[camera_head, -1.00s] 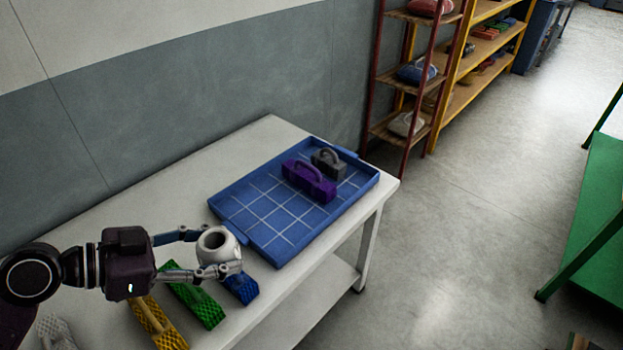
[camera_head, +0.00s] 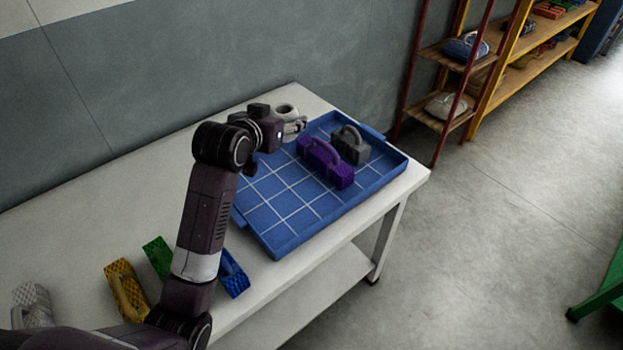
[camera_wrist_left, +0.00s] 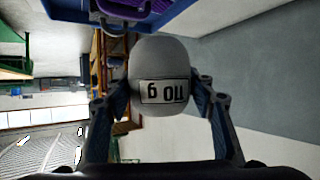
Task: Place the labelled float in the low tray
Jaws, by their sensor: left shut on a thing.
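The labelled float (camera_head: 287,109) is a small, round, whitish thing with a hole in its top. In the left wrist view the float (camera_wrist_left: 161,65) shows a pale label with dark characters, upside down. My left gripper (camera_head: 294,125) is shut on it, one finger on each side, over the back-left edge of the low tray. The low tray (camera_head: 272,218) is blue with a white grid and lies on the white table. Part of it also shows at the top of the left wrist view (camera_wrist_left: 75,18). My right gripper is not in view.
A purple handled block (camera_head: 326,163) and a dark grey one (camera_head: 350,145) stand in the tray's back-right part. The tray's front-left squares are clear. Blue (camera_head: 233,273), green (camera_head: 157,256), yellow (camera_head: 126,290) and grey (camera_head: 32,305) textured pieces lie along the table's front.

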